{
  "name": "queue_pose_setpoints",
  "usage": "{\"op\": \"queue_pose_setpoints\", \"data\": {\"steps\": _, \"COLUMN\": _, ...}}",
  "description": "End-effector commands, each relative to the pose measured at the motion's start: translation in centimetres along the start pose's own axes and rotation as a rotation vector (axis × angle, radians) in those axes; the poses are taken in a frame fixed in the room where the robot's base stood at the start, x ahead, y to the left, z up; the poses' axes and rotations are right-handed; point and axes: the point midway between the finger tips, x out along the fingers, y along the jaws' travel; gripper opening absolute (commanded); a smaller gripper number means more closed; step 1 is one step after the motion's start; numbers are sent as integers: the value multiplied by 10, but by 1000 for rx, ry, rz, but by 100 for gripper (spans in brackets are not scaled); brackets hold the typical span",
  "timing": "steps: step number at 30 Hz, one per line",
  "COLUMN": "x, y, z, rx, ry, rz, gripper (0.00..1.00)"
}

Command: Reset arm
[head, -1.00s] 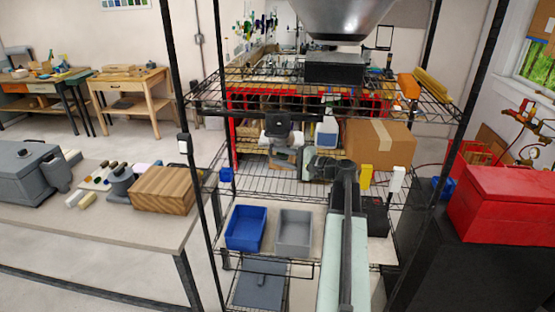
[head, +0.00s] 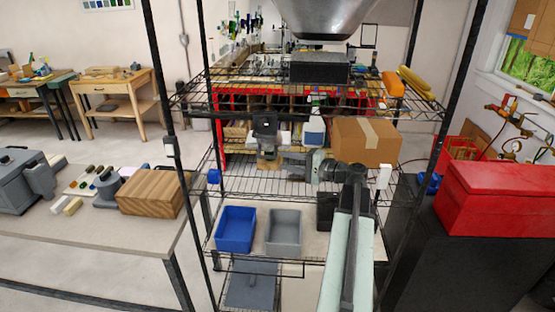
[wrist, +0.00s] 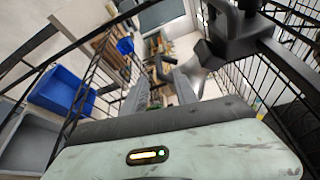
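My arm reaches up from the bottom of the head view and bends just in front of the wire shelf (head: 250,182). Its end is hard to make out there among the things on the shelf. In the wrist view my gripper (wrist: 162,88) shows two grey fingers standing apart, with nothing visible held between them. A pale green housing with a small lit indicator fills the bottom of that view. No glass rods can be made out.
The lower shelf holds a blue bin (head: 236,229) and a grey bin (head: 284,231). A cardboard box (head: 366,141) and a spray bottle (head: 314,130) sit higher. A table with a wooden block (head: 153,193) stands left; a red toolbox (head: 497,198) is right. Shelf posts and wires are close.

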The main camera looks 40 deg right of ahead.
Motion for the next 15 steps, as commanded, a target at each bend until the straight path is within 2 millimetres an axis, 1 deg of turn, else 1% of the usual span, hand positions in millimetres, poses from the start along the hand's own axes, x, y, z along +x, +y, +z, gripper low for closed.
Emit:
{"op": "queue_pose_setpoints", "data": {"steps": 9, "x": -2, "y": 0, "z": 0, "rx": 0, "ry": -1, "rz": 0, "gripper": 34}}
{"op": "queue_pose_setpoints", "data": {"steps": 15, "x": 2, "y": 0, "z": 2, "rx": 0, "ry": -6, "rz": 1, "gripper": 34}}
